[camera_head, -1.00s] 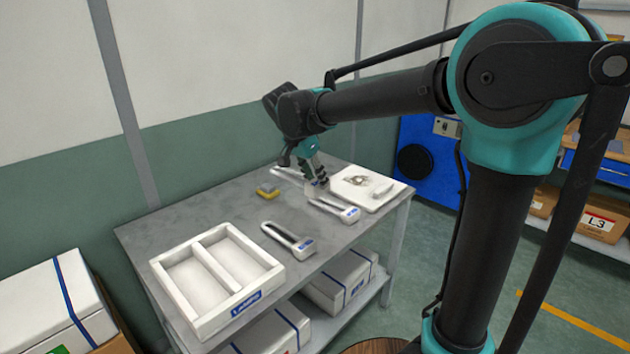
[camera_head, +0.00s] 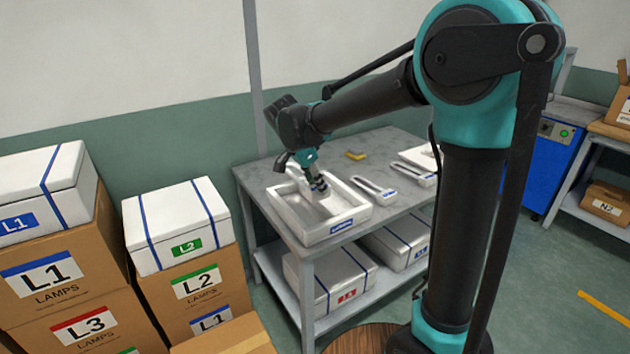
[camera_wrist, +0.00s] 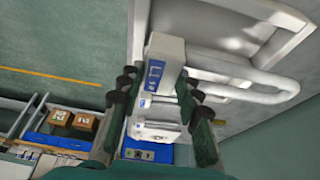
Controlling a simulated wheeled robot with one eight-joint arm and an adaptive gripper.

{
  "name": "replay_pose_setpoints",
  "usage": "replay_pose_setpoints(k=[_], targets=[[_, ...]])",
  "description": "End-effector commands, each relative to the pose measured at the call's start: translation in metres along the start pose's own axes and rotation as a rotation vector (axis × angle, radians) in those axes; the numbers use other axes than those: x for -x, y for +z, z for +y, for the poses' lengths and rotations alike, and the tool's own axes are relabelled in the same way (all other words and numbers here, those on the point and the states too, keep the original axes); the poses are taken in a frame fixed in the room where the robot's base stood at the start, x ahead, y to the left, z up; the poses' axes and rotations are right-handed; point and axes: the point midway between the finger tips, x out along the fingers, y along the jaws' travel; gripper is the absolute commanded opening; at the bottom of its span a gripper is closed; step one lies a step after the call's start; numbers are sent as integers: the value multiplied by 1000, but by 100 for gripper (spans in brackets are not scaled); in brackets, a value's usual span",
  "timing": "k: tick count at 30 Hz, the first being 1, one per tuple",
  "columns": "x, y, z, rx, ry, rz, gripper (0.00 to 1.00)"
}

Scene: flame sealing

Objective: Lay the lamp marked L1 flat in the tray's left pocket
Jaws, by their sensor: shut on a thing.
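My gripper (camera_head: 319,185) is over the white tray (camera_head: 322,236) in the head view. In the wrist view, my gripper's fingers (camera_wrist: 158,88) are shut on the white base of a lamp (camera_wrist: 165,50). Its blue label is sideways and its mark is hard to read. The lamp's pale U-shaped tube (camera_wrist: 245,90) reaches to the right. The tray also fills the top right of the wrist view (camera_wrist: 215,72). The lamp seems to be above the tray; I cannot tell if it touches. The arm and gripper partly hide the tray's pockets.
Two other lamps lie on the grey table right of the tray, one nearer (camera_head: 373,187) and one farther (camera_head: 412,173). A yellow block (camera_head: 356,155) lies behind them. Stacked cartons (camera_head: 50,290) and white boxes (camera_head: 178,225) stand left of the table.

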Motion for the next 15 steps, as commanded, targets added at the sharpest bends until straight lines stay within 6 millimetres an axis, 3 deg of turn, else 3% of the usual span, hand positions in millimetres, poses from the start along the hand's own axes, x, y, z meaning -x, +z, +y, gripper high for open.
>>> replay_pose_setpoints(k=[15], targets=[[-32,13,0,-3,0,0,0]])
